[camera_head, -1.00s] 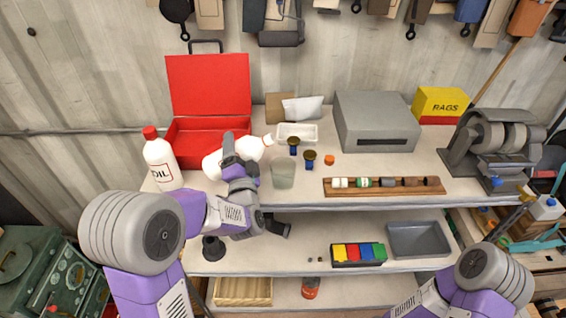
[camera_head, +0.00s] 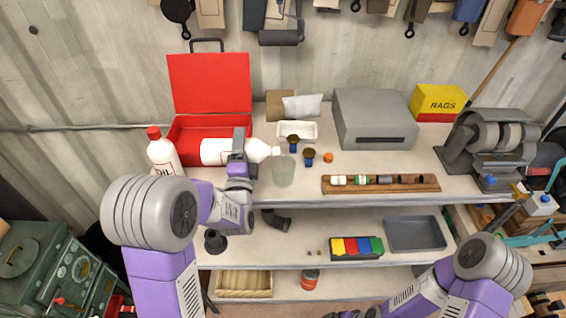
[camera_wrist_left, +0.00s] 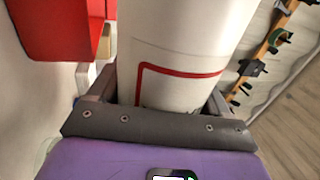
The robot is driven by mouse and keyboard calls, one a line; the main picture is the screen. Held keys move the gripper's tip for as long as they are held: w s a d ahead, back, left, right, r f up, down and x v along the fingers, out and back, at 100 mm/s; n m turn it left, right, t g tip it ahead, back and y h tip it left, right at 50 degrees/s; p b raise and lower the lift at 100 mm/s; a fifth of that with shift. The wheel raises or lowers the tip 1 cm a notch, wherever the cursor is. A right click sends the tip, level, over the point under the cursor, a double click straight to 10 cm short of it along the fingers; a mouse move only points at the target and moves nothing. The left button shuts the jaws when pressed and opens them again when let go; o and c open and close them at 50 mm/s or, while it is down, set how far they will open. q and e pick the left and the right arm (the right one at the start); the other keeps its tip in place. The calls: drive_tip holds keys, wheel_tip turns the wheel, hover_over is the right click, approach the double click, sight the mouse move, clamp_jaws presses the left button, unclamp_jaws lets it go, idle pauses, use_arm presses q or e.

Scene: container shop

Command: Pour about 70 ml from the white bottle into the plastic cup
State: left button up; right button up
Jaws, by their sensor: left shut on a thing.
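My left gripper (camera_head: 239,158) is shut on the white bottle (camera_head: 215,151) around its body, above the bench. The bottle lies about level, its neck pointing right and its mouth just above and beside the rim of the plastic cup (camera_head: 283,172). The cup is translucent and stands upright on the bench. No stream of liquid is visible. In the left wrist view the white bottle (camera_wrist_left: 180,50), with a red-lined label, sits between the jaws. My right arm is at the lower right; only a sliver of its gripper (camera_head: 350,314) shows at the bottom edge.
An open red toolbox (camera_head: 210,85) stands behind the held bottle, and an oil bottle (camera_head: 162,153) stands left. A white tray (camera_head: 297,131), small dark-topped items (camera_head: 309,156) and a wooden rack (camera_head: 381,186) are near the cup. A grey box (camera_head: 375,120) stands behind.

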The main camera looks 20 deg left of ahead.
use_arm(q)
drive_tip(key=shift+d+m+h, duration=0.2)
drive_tip(key=shift+m+h, duration=0.2)
drive_tip(key=shift+m, duration=0.7)
drive_tip(key=shift+r+m+p, duration=0.3)
drive_tip(key=shift+p, duration=0.15)
drive_tip(key=shift+a, duration=0.25)
drive_tip(key=shift+a+r+m, duration=0.1)
drive_tip(key=shift+m, duration=0.2)
drive_tip(key=shift+d+r+m+h+p, duration=0.2)
drive_tip(key=shift+r+m+h+p, duration=0.2)
drive_tip(key=shift+m+p, duration=0.2)
drive_tip(key=shift+d+r+m+h+p, duration=0.2)
drive_tip(key=shift+r+m+h+p, duration=0.15)
drive_tip(key=shift+m+p, duration=0.25)
idle(1.3)
